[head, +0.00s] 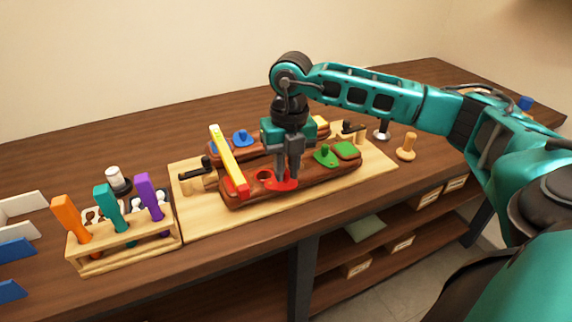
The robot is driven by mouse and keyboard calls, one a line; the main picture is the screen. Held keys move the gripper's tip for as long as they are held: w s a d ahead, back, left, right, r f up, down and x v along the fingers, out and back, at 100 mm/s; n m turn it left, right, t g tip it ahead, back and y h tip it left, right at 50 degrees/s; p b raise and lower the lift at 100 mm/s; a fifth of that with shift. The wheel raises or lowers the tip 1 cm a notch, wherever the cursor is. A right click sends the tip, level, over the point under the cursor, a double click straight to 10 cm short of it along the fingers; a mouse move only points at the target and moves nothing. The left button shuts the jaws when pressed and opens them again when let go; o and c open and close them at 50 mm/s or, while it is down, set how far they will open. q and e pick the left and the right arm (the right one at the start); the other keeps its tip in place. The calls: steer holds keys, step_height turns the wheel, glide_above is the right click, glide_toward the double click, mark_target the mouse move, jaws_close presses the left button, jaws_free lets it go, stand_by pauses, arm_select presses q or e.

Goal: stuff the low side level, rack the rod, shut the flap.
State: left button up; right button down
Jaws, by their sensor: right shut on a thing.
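The brown saddle form (240,196) has two padded sides and lies on a pale wooden board (205,222). A dark round opening (264,175) shows just left of the red flap. A green flap (326,156) and a blue flap (242,138) sit elsewhere on the saddle. My left gripper is out of view.
A wooden rack (98,258) at the left holds orange, teal and purple-handled tools. White and blue bracket pieces (15,250) stand at the far left edge. A wooden peg (406,148) stands right of the board.

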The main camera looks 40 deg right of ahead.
stand_by(0.3)
steer(key=c, duration=1)
jaws_free()
steer(key=shift+c, duration=0.2)
steer(key=shift+r, duration=0.15)
step_height(320, 180, up, 13)
steer(key=shift+s+d+p, duration=0.15)
steer(key=shift+d+p, duration=0.1)
steer(key=shift+p, duration=0.05)
steer(key=shift+f, duration=0.25)
